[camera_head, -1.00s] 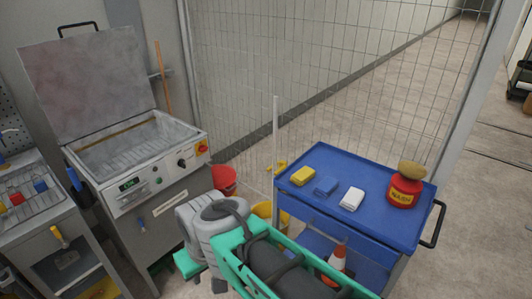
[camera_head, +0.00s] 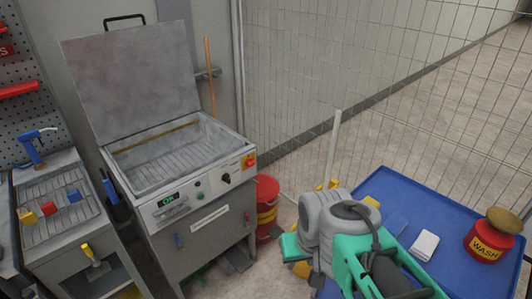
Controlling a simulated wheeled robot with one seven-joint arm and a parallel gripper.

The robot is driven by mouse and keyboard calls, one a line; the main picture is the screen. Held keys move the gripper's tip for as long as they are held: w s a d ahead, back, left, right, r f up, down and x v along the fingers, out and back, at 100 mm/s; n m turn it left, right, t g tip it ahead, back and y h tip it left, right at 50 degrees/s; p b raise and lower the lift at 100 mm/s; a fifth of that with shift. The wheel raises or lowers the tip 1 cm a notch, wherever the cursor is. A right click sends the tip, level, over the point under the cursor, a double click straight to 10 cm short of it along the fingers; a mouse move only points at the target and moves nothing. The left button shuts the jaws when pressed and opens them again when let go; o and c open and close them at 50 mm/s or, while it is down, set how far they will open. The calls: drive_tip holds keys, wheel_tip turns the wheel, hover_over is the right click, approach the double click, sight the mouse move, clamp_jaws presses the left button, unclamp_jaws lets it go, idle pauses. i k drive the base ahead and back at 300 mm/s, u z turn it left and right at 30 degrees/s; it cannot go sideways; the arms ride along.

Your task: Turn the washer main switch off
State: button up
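The washer (camera_head: 185,155) is a grey metal cabinet with its lid (camera_head: 130,80) raised, left of centre. Its front panel carries a red-on-yellow rotary switch (camera_head: 249,161) at the right end, which looks like the main switch. The angle of its handle is too small to read. A black knob (camera_head: 226,179) sits left of it, and a small lit green display (camera_head: 168,200) is at the panel's left. My grey and green arm is at the lower right, apart from the panel. My gripper's fingers do not show.
A blue cart (camera_head: 455,215) with a white block (camera_head: 424,244) and a red WASH container (camera_head: 489,240) stands at the right. A red bucket (camera_head: 266,192) is beside the washer. A wire mesh fence (camera_head: 290,80) runs behind.

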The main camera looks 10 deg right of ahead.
sight(249, 162)
drive_tip(key=u, duration=0.05)
drive_tip(key=i, duration=0.35)
drive_tip(key=k, duration=0.6)
drive_tip(key=u, duration=0.45)
drive_tip(key=i, duration=1.2)
drive_tip(key=u, duration=0.55)
